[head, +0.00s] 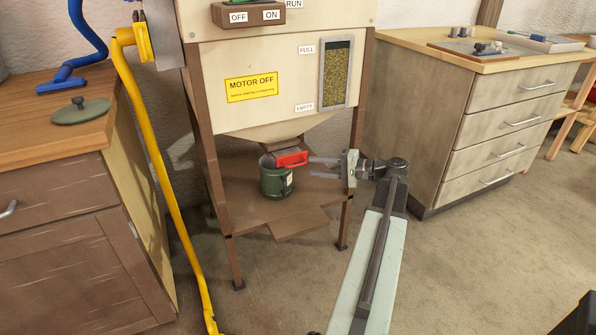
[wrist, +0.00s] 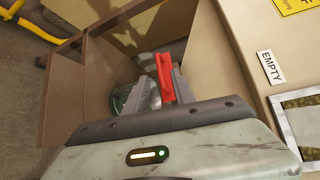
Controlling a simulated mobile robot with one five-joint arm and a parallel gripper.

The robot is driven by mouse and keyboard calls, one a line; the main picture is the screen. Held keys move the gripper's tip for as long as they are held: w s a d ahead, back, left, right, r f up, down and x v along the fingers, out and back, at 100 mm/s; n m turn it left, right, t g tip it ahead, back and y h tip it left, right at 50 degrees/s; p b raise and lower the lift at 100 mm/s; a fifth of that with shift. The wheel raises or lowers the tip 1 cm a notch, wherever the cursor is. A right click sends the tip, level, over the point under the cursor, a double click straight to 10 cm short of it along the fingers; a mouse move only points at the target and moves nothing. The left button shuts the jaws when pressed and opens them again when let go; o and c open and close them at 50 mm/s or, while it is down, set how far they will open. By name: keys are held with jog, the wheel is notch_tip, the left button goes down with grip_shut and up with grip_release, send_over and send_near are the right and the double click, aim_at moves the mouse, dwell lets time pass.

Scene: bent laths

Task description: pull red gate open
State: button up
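The red gate (head: 292,160) is a short red piece under the hopper's spout, just above a dark green can (head: 276,182). The red gate also shows in the wrist view (wrist: 165,75), pointing toward my gripper. My gripper (head: 311,167) is at the right end of the red gate, with its two fingers apart. In the wrist view my gripper (wrist: 163,88) has one finger on either side of the red gate's near end, with the left finger farther from it. I cannot tell whether either finger touches it. The can (wrist: 122,98) is partly hidden behind the left finger.
The cream hopper (head: 225,75) stands on brown legs, with a low brown shelf (head: 235,190) holding the can. A yellow pipe (head: 155,165) runs down on the left. The floor in front is clear.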

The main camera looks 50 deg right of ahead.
aim_at(299, 165)
jog(key=b+x, duration=0.1)
jog(key=x, duration=0.6)
grip_shut()
dwell(1.2)
